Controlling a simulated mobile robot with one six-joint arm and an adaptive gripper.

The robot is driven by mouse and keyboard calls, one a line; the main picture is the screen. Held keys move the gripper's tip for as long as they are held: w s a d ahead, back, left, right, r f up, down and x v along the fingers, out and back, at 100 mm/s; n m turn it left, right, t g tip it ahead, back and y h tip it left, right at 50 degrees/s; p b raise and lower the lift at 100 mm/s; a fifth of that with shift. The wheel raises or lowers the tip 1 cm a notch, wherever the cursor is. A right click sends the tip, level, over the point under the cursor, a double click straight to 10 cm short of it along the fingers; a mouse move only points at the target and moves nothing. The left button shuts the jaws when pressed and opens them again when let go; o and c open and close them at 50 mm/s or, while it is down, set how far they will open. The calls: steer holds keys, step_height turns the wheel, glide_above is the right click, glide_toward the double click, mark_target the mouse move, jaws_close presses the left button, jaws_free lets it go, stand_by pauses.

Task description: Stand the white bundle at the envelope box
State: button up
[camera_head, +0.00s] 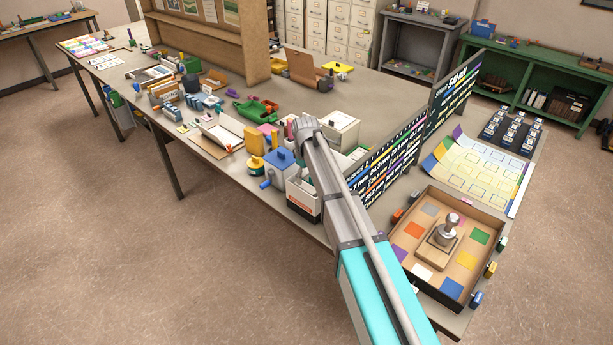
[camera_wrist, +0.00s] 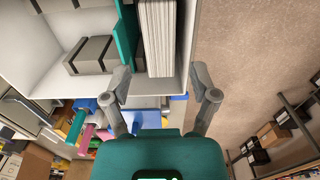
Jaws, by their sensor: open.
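The white bundle (camera_wrist: 157,38) shows in the wrist view as a stack of pale sheets with fine lines along it. It is in a white open box (camera_wrist: 55,22), beside a teal divider (camera_wrist: 126,38). My gripper (camera_wrist: 161,82) is open, with one finger to each side of the bundle's near end. A gap shows at each finger, and I see no grip on it. A grey bundle with dark bands (camera_wrist: 91,54) lies left of the divider.
A dark board with coloured labels (camera_head: 386,165) rises to the right. A stamp tray (camera_head: 407,267) is near the front right. The floor left of the table is clear.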

steer(key=shift+r+p, duration=2.55)
steer(key=shift+r, duration=0.2)
steer(key=shift+f, duration=0.2)
step_height(320, 180, down, 7)
steer(key=b, duration=0.7)
step_height(320, 180, up, 15)
steer(key=p, duration=1.5)
steer(key=shift+r, duration=0.2)
steer(key=shift+f, duration=0.1)
